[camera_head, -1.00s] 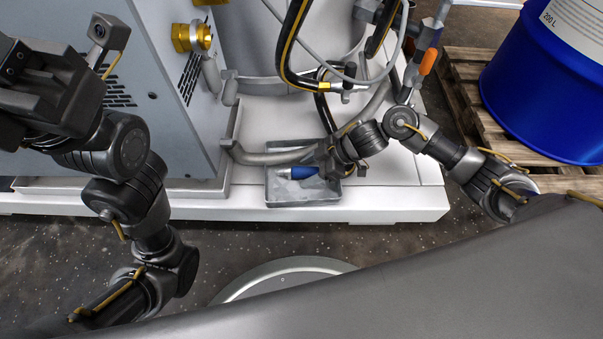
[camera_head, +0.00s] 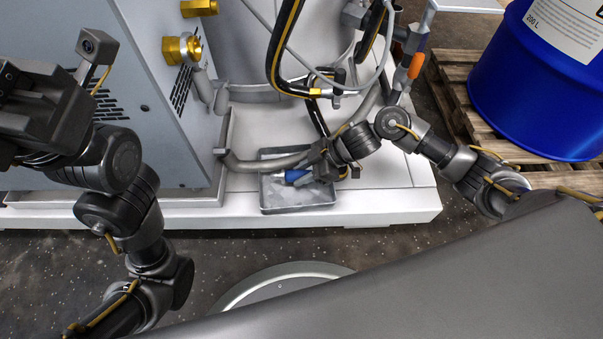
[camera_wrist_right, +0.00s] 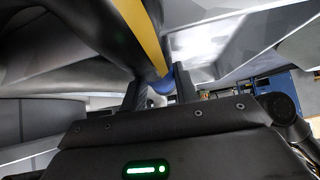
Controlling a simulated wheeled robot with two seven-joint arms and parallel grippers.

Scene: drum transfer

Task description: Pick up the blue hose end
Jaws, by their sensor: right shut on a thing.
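The blue hose end (camera_head: 297,175) shows in the head view over the back part of a grey metal tray (camera_head: 298,209), with its pale tip pointing left. My right gripper (camera_head: 316,168) is shut on it from the right. In the right wrist view the blue hose end (camera_wrist_right: 162,85) sits between my two fingers (camera_wrist_right: 158,88), beside a black hose with a yellow stripe (camera_wrist_right: 147,35). Whether the end still touches the tray is hard to tell. My left gripper (camera_head: 40,105) is at the far left, away from the tray; its fingers cannot be made out.
A grey cabinet (camera_head: 150,130) with brass fittings (camera_head: 183,50) stands left of the tray. Black and yellow hoses (camera_head: 283,50) hang behind it. An orange-handled part (camera_head: 416,66) is at the back right. A blue drum (camera_head: 535,90) stands on a wooden pallet (camera_head: 455,90) at right.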

